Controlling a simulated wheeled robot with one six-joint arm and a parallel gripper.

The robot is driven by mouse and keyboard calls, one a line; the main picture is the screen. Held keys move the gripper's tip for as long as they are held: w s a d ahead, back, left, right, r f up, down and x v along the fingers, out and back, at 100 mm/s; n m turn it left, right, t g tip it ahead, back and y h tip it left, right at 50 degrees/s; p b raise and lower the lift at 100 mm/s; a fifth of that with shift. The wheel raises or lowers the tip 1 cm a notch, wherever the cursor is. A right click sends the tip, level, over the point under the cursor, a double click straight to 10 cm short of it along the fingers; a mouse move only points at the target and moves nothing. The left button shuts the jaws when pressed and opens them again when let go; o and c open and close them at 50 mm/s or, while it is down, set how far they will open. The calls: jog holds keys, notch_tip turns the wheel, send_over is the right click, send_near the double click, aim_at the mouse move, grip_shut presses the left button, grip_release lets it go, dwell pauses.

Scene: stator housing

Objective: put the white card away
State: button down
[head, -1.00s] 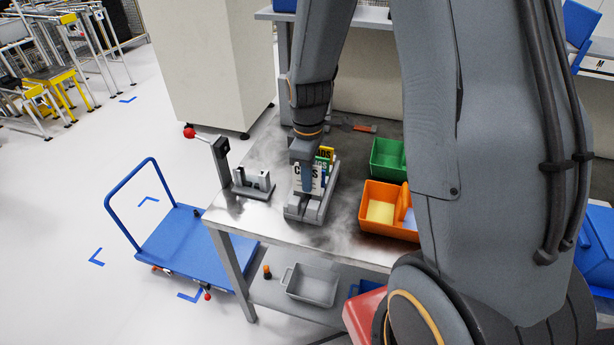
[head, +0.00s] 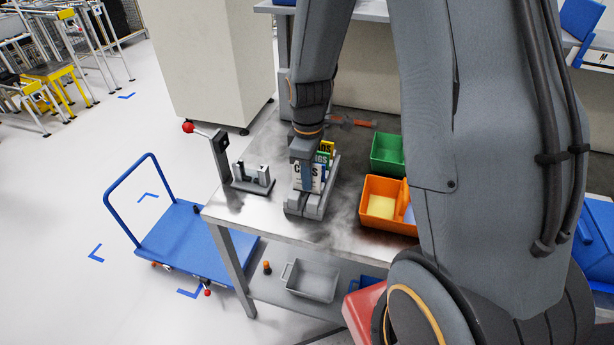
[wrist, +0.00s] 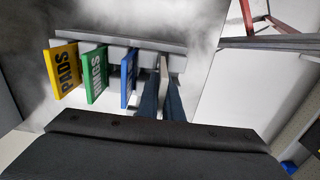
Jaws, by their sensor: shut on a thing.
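The white card (head: 298,177) has dark lettering, partly hidden by a finger. It stands upright at the near end of the grey rack (head: 318,208). My gripper (head: 307,178) is above the rack, shut on the card from above. In the wrist view my gripper (wrist: 161,100) has its dark blue fingers on both sides of the card's thin edge (wrist: 164,68). The card is in line with the yellow card (wrist: 63,70), green card (wrist: 95,76) and blue card (wrist: 128,78) in the rack (wrist: 120,41). I cannot tell whether its bottom edge is fully seated.
A grey fixture (head: 253,180) and a post with a red-knobbed lever (head: 219,155) stand left of the rack. An orange bin (head: 377,218) and a green bin (head: 386,153) stand to its right. The bare metal tabletop (head: 262,215) is clear at the front.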

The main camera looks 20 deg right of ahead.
jog(key=shift+f+b, duration=0.3)
jog(key=shift+f, duration=0.3)
jog(key=shift+r, duration=0.2)
jog(key=shift+r+p, duration=1)
dwell(0.5)
jog(key=shift+f+b, duration=0.55)
jog(key=shift+f, duration=0.7)
dwell(0.4)
dwell(0.5)
jog(key=c, duration=1.8)
grip_release()
jog(key=shift+c, duration=0.2)
jog(key=shift+r, duration=0.2)
